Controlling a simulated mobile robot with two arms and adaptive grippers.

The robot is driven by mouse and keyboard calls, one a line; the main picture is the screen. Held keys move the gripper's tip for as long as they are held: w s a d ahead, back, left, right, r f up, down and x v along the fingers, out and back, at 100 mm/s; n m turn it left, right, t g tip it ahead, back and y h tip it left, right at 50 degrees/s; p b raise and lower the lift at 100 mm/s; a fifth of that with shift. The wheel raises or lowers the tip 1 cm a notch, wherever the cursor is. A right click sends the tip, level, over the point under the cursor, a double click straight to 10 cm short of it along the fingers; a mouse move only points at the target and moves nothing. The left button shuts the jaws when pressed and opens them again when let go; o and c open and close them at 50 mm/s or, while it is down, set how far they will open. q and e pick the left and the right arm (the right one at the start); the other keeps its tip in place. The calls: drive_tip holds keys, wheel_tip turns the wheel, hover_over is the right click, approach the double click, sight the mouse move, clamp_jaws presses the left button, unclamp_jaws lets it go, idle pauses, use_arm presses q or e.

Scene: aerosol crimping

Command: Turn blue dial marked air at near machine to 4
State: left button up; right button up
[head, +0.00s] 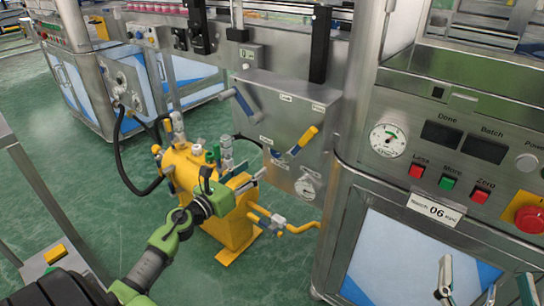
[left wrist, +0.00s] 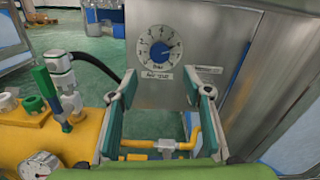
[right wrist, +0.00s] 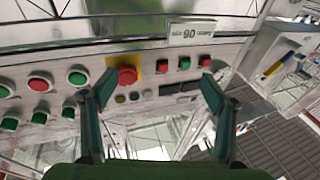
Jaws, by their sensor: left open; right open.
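The air dial (left wrist: 158,50) is a round white face with a blue centre knob and numbers around its rim, on a grey metal panel in the left wrist view. A white label (left wrist: 156,76) sits under it. Its pointer seems turned to the right; the exact number is too small to read surely. In the head view a dial (head: 307,187) shows low on the panel. My left gripper (left wrist: 164,88) is open and empty, its fingers apart below the dial, not touching it. My right gripper (right wrist: 160,82) is open and empty, facing the button panel.
A yellow tank (head: 190,168) with valves and a gauge (left wrist: 38,166) stands close beside my left gripper. Yellow pipes (head: 285,226) run below the panel. A yellow-handled lever (head: 303,140) and a blue-handled lever (head: 238,98) stick out above. Buttons and a red emergency stop (head: 529,219) are at right.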

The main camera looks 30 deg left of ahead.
sight(275, 153)
use_arm(q)
drive_tip(key=w, duration=0.9)
drive_tip(key=shift+d+b, duration=0.3)
drive_tip(key=shift+b, duration=0.1)
drive_tip(key=shift+w, duration=0.8)
use_arm(e)
drive_tip(key=shift+s+a+r+t+y, duration=0.1)
drive_tip(key=shift+s+r+t+y, duration=0.1)
drive_tip(key=shift+r+t, duration=0.4)
drive_tip(key=shift+s+r+t+y, duration=0.2)
drive_tip(key=shift+r, duration=0.75)
drive_tip(key=shift+s+a+r+t+y, duration=0.1)
drive_tip(key=shift+s+r+t+y, duration=0.1)
drive_tip(key=shift+r+t, duration=0.4)
drive_tip(key=shift+r, duration=0.15)
use_arm(q)
drive_tip(key=c, duration=1.1)
